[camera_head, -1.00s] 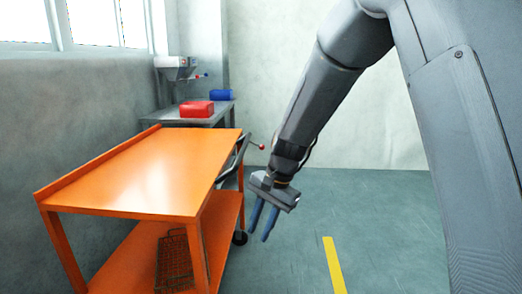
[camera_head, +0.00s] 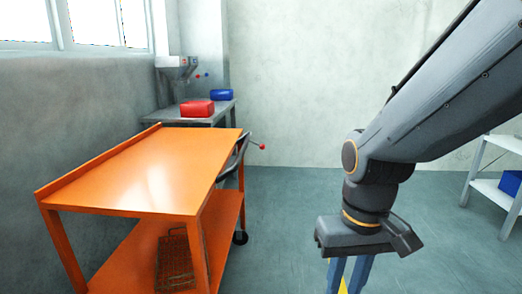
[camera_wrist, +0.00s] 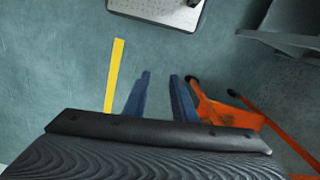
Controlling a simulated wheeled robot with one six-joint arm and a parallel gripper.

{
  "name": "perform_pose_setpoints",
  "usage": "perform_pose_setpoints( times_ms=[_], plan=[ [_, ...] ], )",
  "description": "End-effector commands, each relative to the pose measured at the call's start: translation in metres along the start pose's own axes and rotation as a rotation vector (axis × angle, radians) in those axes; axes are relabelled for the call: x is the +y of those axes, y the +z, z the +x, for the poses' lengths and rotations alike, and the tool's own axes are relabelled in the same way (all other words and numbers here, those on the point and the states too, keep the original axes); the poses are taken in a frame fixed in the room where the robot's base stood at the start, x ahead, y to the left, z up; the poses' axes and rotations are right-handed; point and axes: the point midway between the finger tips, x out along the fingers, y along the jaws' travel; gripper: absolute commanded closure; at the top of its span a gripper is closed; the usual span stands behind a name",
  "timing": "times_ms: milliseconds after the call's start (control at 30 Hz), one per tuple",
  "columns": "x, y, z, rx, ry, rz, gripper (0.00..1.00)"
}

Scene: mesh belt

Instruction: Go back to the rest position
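My gripper (camera_head: 347,278) hangs at the lower right of the head view, pointing down over the floor. Its two blue fingers stand apart with nothing between them, and the lower ends are cut off by the picture's edge. The wrist view also shows my gripper (camera_wrist: 160,80) open and empty, with bare floor between the fingers. It is to the right of the orange cart (camera_head: 150,175), clear of it.
A wire basket (camera_head: 174,262) sits on the cart's lower shelf. Behind are a grey table (camera_head: 160,116), a red box (camera_head: 197,109) and a blue box (camera_head: 221,95). A white shelf (camera_head: 485,189) stands at right. A yellow floor line (camera_wrist: 115,75) runs beside the fingers.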

Motion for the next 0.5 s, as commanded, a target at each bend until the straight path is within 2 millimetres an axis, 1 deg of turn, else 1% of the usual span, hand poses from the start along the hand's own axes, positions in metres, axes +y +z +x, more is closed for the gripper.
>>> perform_pose_setpoints(
  times_ms=[33, 367, 500],
  plan=[
    [0.001, 0.000, -0.007, -0.002, 0.001, 0.008, 0.75],
    [0.013, 0.001, -0.028, -0.003, 0.012, 0.041, 0.75],
    [0.021, 0.004, -0.042, -0.006, 0.019, 0.060, 0.75]
  ],
)
